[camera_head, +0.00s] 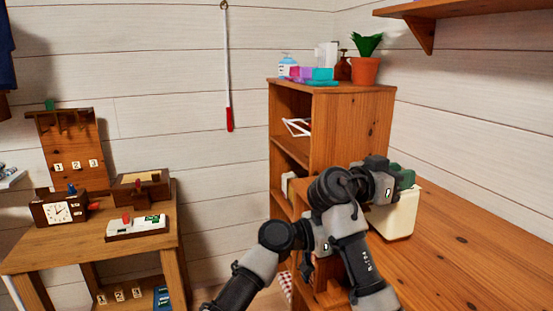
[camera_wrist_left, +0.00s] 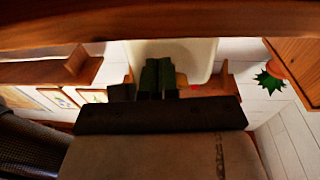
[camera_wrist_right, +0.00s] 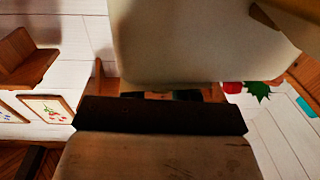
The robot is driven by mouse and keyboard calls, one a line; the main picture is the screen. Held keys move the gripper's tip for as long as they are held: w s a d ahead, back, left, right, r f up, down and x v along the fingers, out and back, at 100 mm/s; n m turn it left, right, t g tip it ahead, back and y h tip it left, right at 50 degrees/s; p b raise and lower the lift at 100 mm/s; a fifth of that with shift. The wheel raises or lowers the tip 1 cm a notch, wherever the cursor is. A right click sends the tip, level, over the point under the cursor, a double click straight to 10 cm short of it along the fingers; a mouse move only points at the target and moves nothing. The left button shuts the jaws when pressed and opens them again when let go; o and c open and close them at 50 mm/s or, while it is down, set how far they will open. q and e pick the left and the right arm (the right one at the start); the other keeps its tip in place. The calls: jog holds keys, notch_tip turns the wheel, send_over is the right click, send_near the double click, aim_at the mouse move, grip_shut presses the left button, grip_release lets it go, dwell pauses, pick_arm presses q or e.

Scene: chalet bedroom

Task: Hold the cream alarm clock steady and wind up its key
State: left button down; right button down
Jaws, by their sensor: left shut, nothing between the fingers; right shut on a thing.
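A cream body with a green top (camera_head: 396,214) stands at the desk's left edge in the head view. I take it for the cream alarm clock; no dial or key shows. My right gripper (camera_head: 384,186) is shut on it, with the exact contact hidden. The cream body fills the upper middle of the right wrist view (camera_wrist_right: 200,45), covering the fingertips. My left gripper (camera_wrist_left: 157,75) is shut and empty, with its dark fingers together in front of the cream surface (camera_wrist_left: 185,52). In the head view my right arm hides the left gripper.
The wooden desk (camera_head: 465,250) is bare to the right. A shelf unit (camera_head: 350,130) stands behind, with a potted plant (camera_head: 365,70) and bottles on top. A small table (camera_head: 90,245) at left holds a brown clock (camera_head: 60,212) and boxes. A wall shelf (camera_head: 460,8) hangs upper right.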

pick_arm(q)
jog(key=shift+w+d, duration=0.15)
jog(key=shift+d, duration=0.35)
jog(key=shift+w+a+r, duration=0.1)
jog(key=shift+w+r, duration=0.15)
jog(key=shift+r, duration=0.5)
dwell(0.8)
jog(key=shift+w+a, duration=0.1)
jog(key=shift+w, duration=0.2)
jog(key=shift+w+a+f, duration=0.1)
jog(key=shift+w, duration=0.35)
jog(key=shift+w, duration=0.15)
dwell(0.5)
